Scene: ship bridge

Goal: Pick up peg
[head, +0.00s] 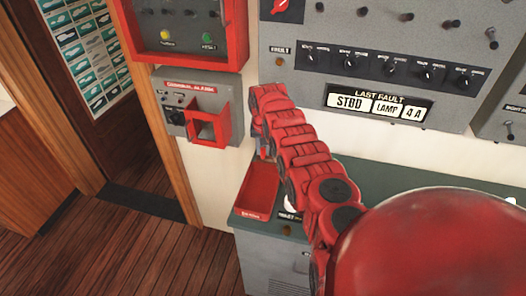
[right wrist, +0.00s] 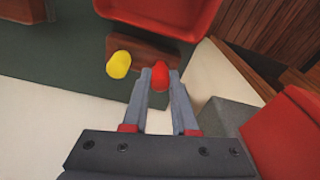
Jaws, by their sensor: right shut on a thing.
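A red peg (right wrist: 160,74) with a rounded top sits between the fingertips of my right gripper (right wrist: 159,84) in the right wrist view. The gripper is shut on it. A yellow peg (right wrist: 118,64) stands just left of it at the same brown wooden block (right wrist: 142,48). I cannot tell whether the red peg is still seated in the block. In the head view my right gripper (head: 264,146) is mostly hidden behind my red arm, above the counter's left end. The pegs and block are hidden there. My left gripper is not in view.
A red tray (head: 257,188) lies on the green counter (head: 395,173), and its edge shows in the right wrist view (right wrist: 165,22). A red-framed alarm box (head: 204,106) is on the wall left of the gripper. Control panels (head: 400,60) rise behind the counter.

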